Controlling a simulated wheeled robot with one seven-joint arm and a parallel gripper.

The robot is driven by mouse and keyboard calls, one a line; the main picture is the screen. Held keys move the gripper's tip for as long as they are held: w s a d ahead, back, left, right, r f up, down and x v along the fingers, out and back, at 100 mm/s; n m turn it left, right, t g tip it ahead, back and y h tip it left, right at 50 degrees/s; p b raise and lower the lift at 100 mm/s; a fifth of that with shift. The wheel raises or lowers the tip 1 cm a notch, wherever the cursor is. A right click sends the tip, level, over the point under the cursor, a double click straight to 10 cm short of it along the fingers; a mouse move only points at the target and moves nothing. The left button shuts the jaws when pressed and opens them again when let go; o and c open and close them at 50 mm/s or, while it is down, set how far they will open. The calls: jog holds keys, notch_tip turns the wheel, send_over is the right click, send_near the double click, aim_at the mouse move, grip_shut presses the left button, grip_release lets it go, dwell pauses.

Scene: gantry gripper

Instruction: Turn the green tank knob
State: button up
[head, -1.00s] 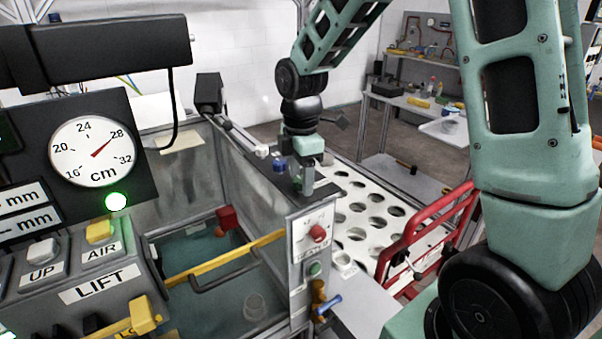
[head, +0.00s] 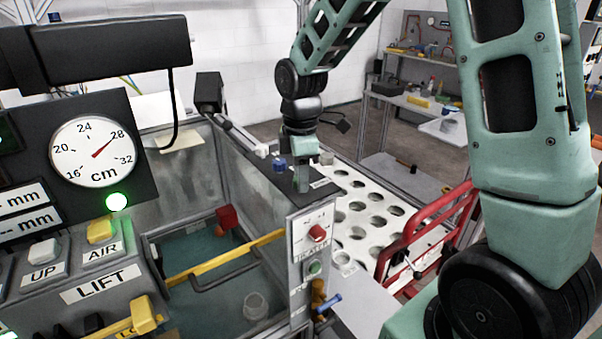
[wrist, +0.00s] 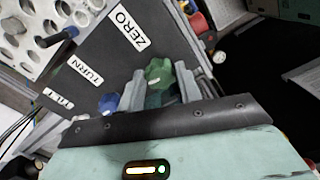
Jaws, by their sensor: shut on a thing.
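The green tank knob (wrist: 158,72) shows in the wrist view between the two grey fingers of my gripper (wrist: 161,88), beside the ZERO label. My gripper is shut on this knob. In the head view my gripper (head: 302,178) points down onto the dark top strip of the tank (head: 262,185), and I cannot make out the knob there. A blue knob (head: 279,165) sits on the same strip, just left of my gripper; it also shows in the wrist view (wrist: 108,103).
A panel with a red knob (head: 317,233) and a green button (head: 315,268) stands in front of my gripper. A white rack with holes (head: 372,212) and a red frame (head: 432,225) lie right. A gauge (head: 92,151) and lift buttons are left.

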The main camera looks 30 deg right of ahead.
jog(key=m, duration=0.5)
jog(key=m+p, duration=0.1)
jog(key=m, duration=0.5)
jog(key=shift+r, duration=0.1)
jog(key=m+p, duration=0.1)
jog(key=m, duration=0.4)
jog(key=m+p, duration=0.1)
jog(key=m, duration=0.4)
jog(key=shift+p, duration=0.3)
jog(key=shift+m, duration=0.3)
jog(key=o, duration=1)
